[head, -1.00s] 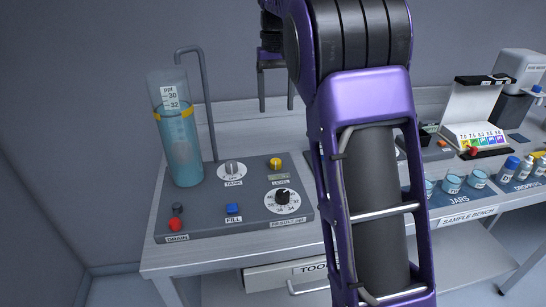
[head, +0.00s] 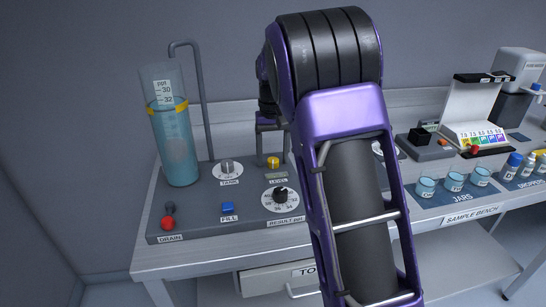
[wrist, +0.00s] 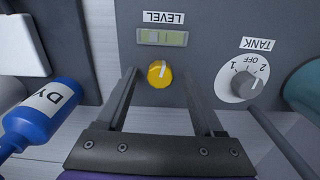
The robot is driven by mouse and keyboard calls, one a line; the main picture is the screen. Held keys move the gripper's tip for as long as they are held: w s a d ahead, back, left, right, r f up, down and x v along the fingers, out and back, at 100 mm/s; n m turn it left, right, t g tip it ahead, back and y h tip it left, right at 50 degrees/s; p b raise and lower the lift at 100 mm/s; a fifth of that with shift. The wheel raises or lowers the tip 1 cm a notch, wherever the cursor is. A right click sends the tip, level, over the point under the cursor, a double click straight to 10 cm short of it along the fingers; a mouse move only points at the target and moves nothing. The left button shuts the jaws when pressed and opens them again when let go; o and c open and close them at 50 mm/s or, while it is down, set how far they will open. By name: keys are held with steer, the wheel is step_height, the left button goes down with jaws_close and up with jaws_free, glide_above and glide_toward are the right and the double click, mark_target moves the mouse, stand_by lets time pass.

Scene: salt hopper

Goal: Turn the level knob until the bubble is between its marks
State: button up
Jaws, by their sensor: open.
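The yellow level knob (wrist: 160,73) has a pale pointer line and sits on the grey panel below the LEVEL label, which reads upside down in the wrist view. It also shows in the head view (head: 273,162). The level vial (wrist: 162,38) is a small greenish window beside the knob with dark marks; I cannot clearly make out where the bubble lies. My gripper (wrist: 158,76) is open, its two fingers on either side of the knob in the picture, with no clear contact. In the head view my gripper (head: 271,142) shows just above the knob, partly hidden by my arm.
The white TANK dial (wrist: 242,82) stands right of the knob in the wrist view. In the head view the result dial (head: 281,198), blue FILL button (head: 228,209) and water cylinder (head: 175,145) are close by.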

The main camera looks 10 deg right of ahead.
jaws_close()
steer(key=shift+r+m+p, duration=0.2)
steer(key=shift+m+p, duration=0.2)
steer(key=shift+p, duration=0.3)
steer(key=shift+m+p, duration=0.4)
steer(key=shift+f+m, duration=0.2)
steer(key=shift+m, duration=0.3)
jaws_free()
